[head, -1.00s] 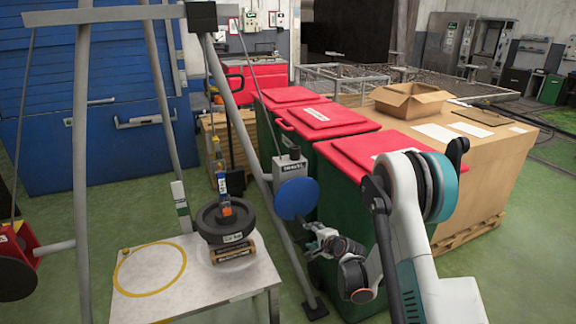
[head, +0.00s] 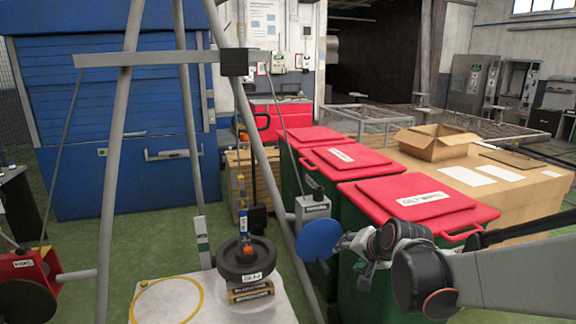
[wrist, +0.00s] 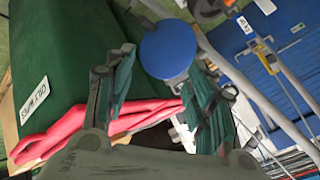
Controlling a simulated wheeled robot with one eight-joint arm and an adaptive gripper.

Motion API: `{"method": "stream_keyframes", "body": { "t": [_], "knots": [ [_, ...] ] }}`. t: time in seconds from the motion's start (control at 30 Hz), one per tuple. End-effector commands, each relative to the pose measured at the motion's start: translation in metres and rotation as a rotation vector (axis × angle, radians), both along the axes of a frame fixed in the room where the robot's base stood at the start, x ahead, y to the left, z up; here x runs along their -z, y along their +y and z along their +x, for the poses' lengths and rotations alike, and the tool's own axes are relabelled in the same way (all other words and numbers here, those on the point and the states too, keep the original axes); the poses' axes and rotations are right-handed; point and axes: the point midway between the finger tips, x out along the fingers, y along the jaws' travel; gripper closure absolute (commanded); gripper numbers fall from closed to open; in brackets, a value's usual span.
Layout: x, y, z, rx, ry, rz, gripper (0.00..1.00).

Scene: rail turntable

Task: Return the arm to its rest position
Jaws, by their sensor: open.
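My gripper (head: 362,246) is at the right of the middle in the head view, in front of the green bins and just right of a blue disc (head: 313,208) on the metal frame. My arm reaches in from the right edge. In the wrist view my gripper (wrist: 160,88) has its two fingers apart with nothing held between them. The blue disc (wrist: 168,49) shows beyond and between the fingertips; whether they touch it I cannot tell. A green bin with a red lid (wrist: 95,118) lies behind the left finger.
A tripod-like metal frame (head: 110,190) stands at the left. A black round weight (head: 245,257) sits on a small table (head: 215,300) with a yellow ring. Red-lidded bins (head: 415,198) and a cardboard box (head: 437,143) fill the right. Green floor (head: 75,236) shows at the left.

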Motion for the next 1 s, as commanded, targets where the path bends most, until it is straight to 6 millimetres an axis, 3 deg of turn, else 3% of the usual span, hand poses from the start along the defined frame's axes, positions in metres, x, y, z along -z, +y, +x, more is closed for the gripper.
{"method": "stream_keyframes", "body": {
  "t": [0.2,0.43,0.8,1.0],
  "knots": [
    [-0.029,-0.004,-0.067,-0.092,0.022,-0.142,0.5],
    [-0.043,-0.011,-0.138,-0.19,0.049,-0.288,0.5],
    [-0.036,-0.026,-0.245,-0.346,0.099,-0.504,0.5],
    [-0.029,-0.031,-0.275,-0.395,0.116,-0.571,0.5]
  ]
}}
